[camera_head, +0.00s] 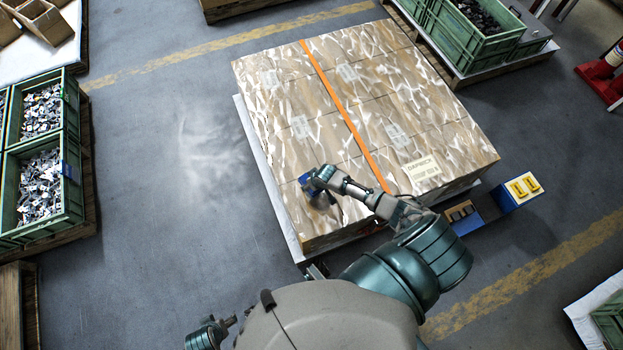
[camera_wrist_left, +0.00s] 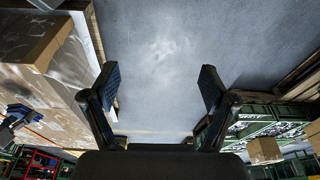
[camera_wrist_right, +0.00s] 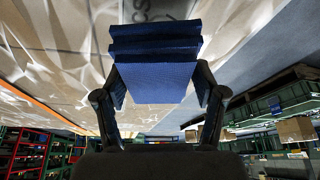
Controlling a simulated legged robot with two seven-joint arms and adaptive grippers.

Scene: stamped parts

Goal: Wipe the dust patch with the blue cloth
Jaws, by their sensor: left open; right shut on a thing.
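The blue cloth (camera_head: 320,181) is a folded dark-blue pad. My right gripper (camera_wrist_right: 160,88) is shut on it, and it fills the upper middle of the right wrist view (camera_wrist_right: 154,48). The cloth is over the near left part of the wrapped carton stack; I cannot tell whether it touches the wrap. The dust patch (camera_head: 208,150) is a pale smear on the grey floor left of the stack, apart from the cloth. It also shows in the left wrist view (camera_wrist_left: 165,45). My left gripper (camera_wrist_left: 160,85) is open and empty, with bare floor beyond it.
The wrapped carton stack (camera_head: 285,120) with an orange strap stands on a pallet right of the dust. Green crates of metal parts (camera_head: 72,150) stand at the left, and another green crate (camera_head: 475,45) at the upper right. The floor between the left crates and the stack is clear.

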